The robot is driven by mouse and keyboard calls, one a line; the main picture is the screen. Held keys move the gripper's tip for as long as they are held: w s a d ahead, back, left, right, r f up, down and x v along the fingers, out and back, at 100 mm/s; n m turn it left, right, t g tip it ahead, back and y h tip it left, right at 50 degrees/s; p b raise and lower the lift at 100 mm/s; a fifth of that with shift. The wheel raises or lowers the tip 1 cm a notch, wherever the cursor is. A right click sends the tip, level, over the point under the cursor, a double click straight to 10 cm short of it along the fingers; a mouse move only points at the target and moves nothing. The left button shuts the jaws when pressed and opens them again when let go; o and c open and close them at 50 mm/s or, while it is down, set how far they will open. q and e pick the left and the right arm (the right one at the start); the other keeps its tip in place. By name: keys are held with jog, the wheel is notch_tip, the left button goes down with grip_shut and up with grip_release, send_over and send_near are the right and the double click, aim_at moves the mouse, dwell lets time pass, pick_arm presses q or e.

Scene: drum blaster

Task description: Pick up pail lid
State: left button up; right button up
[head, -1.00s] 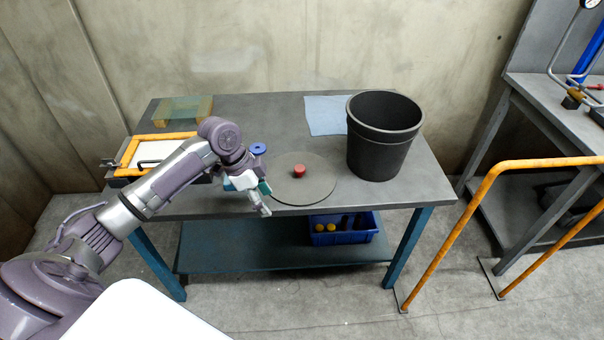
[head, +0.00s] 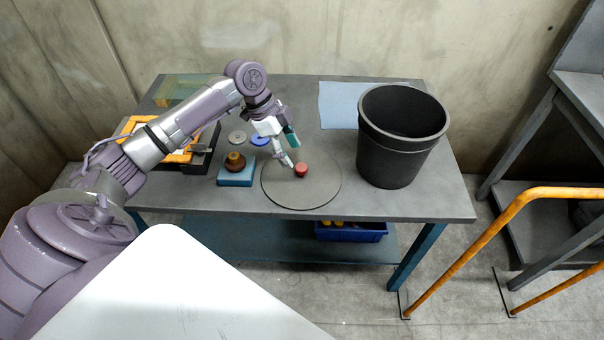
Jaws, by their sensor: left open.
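The pail lid (head: 310,196) is a flat grey disc with a red knob (head: 301,170) at its middle. It lies on the table near the front edge, left of the pail. The dark pail (head: 388,165) stands upright and open on the table. My left gripper (head: 292,155) is open, just above and to the left of the red knob. One fingertip is close beside the knob; I cannot tell if it touches. My right gripper is not in view.
On the grey table (head: 440,208) a blue block with a brown knob (head: 236,172), a blue disc (head: 260,139) and a grey disc (head: 237,138) lie left of the lid. A blue cloth (head: 338,105) lies behind the pail. An orange rail (head: 470,232) stands at right.

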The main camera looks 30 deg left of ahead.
aim_at(301, 166)
pick_arm(q)
jog(key=shift+w+d+f, duration=0.15)
jog(key=shift+d+f, duration=0.05)
jog(key=shift+f, duration=0.4)
jog(key=shift+w+d+f, duration=0.2)
jog(key=shift+f, duration=0.3)
jog(key=x, duration=0.4)
jog(key=shift+w+f, duration=0.35)
jog(key=shift+c, duration=0.6)
grip_shut()
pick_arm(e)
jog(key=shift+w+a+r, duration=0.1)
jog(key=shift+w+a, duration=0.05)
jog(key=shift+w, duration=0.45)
